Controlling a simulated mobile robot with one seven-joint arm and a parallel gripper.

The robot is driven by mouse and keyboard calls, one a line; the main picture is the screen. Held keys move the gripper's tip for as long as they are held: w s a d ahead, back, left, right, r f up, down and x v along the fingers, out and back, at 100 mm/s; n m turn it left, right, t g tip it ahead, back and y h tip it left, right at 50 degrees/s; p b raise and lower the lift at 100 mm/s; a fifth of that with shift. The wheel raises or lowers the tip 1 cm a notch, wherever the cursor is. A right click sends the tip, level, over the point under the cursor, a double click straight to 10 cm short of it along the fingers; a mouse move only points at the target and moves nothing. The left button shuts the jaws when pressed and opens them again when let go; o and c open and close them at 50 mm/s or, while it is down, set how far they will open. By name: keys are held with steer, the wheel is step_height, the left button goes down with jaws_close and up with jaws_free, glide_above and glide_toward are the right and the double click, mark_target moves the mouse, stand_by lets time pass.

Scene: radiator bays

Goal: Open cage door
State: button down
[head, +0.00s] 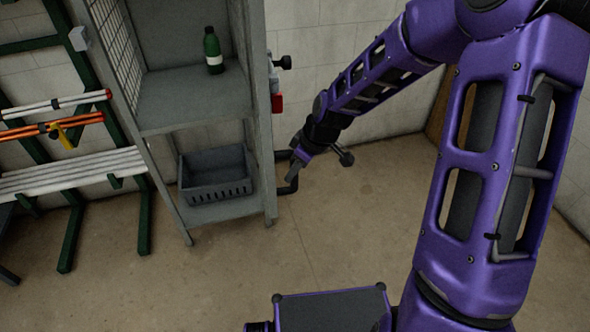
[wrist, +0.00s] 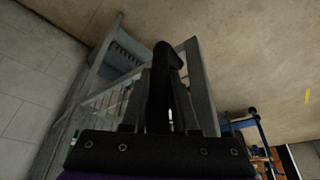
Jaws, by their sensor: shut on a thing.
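The grey cage (head: 190,118) stands left of centre in the head view, with a mesh panel (head: 118,45) on its left. A black bar handle (head: 291,178) juts from the cage's right-hand upright. My gripper (head: 303,152) is at the upper part of this handle, right of the cage. In the wrist view the black handle (wrist: 168,62) rises between my fingers (wrist: 170,112), which are shut on it. The cage frame (wrist: 201,88) shows behind. I cannot clearly tell the door from the cage side, or how far it stands open.
A green bottle (head: 213,52) stands on the cage shelf, and a grey crate (head: 215,175) sits below. A red part (head: 277,102) and a black knob (head: 284,62) stick out on the right. A green rack (head: 65,215) with pipes stands left. The floor (head: 350,225) in front is clear.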

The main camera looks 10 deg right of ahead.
steer(key=shift+w+d+r, duration=0.1)
steer(key=shift+w+d, duration=0.15)
steer(key=shift+w, duration=0.05)
steer(key=c, duration=0.9)
jaws_free()
steer(key=shift+o, duration=1.1)
steer(key=shift+s, duration=0.1)
steer(key=p+v, duration=0.1)
steer(key=v, duration=1.6)
steer(key=shift+d+r, duration=0.1)
